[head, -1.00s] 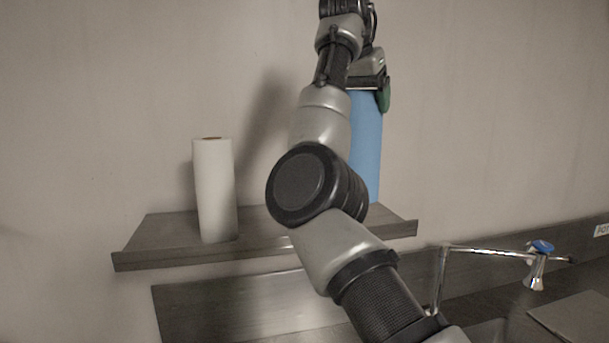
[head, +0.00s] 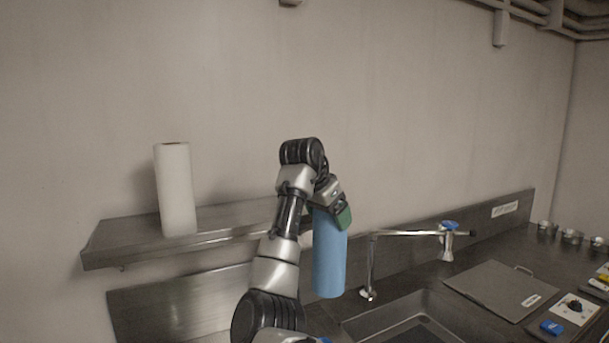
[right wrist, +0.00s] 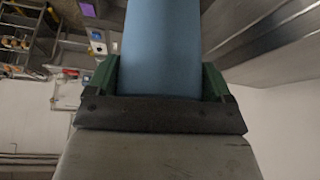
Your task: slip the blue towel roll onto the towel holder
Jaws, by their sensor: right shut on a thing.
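The blue towel roll (head: 330,262) hangs upright in my right gripper (head: 333,212), in front of the right end of the shelf and left of the faucet. The gripper is shut on its upper end. In the right wrist view the blue roll (right wrist: 162,50) sits between the green fingers of the gripper (right wrist: 160,85). The roll's lower end is in the air near the counter's back edge. My left gripper is not in view.
A white towel roll (head: 175,190) stands on the wall shelf (head: 110,248). A faucet (head: 371,265) rises behind the sink (head: 400,318). A dark board (head: 500,288) lies on the counter, with small bowls (head: 571,237) and a blue item (head: 551,327) at the right.

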